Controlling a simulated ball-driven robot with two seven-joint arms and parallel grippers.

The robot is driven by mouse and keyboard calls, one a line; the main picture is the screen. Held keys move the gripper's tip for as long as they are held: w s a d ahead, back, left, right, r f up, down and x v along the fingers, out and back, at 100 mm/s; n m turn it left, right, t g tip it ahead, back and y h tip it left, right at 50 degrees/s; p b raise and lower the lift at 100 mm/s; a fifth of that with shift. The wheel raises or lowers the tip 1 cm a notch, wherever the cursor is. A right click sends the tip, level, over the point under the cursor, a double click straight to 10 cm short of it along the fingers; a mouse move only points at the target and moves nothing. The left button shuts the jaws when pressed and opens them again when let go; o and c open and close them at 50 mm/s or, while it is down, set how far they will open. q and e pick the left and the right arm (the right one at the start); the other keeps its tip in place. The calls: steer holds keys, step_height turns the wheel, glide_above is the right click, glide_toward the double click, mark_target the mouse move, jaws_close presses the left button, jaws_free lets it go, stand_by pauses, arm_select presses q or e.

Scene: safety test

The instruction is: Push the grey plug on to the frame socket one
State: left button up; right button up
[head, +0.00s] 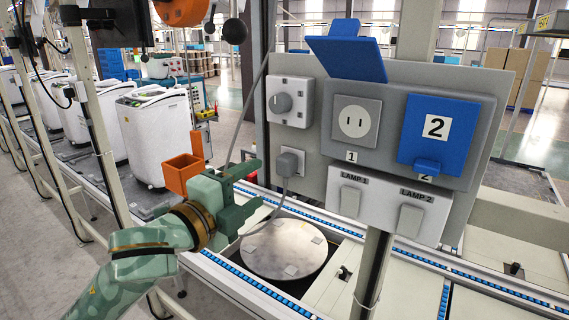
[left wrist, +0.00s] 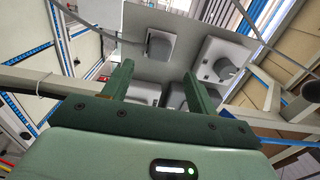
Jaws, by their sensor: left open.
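The grey plug (head: 287,165) sits at a white plate low on the left of the grey panel, with a grey cable hanging from it. In the left wrist view the open fingers (left wrist: 157,75) show in front of the panel. My right gripper is not in view.
The blue lid marked 2 (head: 436,130) is closed. A rotary knob (head: 281,103) is above the plug. Two lamp switches (head: 350,201) are below socket one. A round metal plate (head: 284,249) lies below. An orange box-shaped piece (head: 177,175) shows beside my left wrist.

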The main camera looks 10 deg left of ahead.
mark_target(281, 168)
arm_select(q)
steer(key=b+x, duration=0.2)
steer(key=x, duration=0.3)
steer(key=shift+d+f, duration=0.1)
steer(key=p+x, duration=0.1)
steer(key=x, duration=0.2)
steer(key=shift+w+d, duration=0.15)
steer(key=shift+w, duration=0.05)
steer(key=shift+w+d, duration=0.1)
steer(key=shift+w, duration=0.4)
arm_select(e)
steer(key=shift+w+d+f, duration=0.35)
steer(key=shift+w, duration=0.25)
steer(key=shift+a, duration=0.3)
arm_select(q)
steer(key=shift+p, duration=0.55)
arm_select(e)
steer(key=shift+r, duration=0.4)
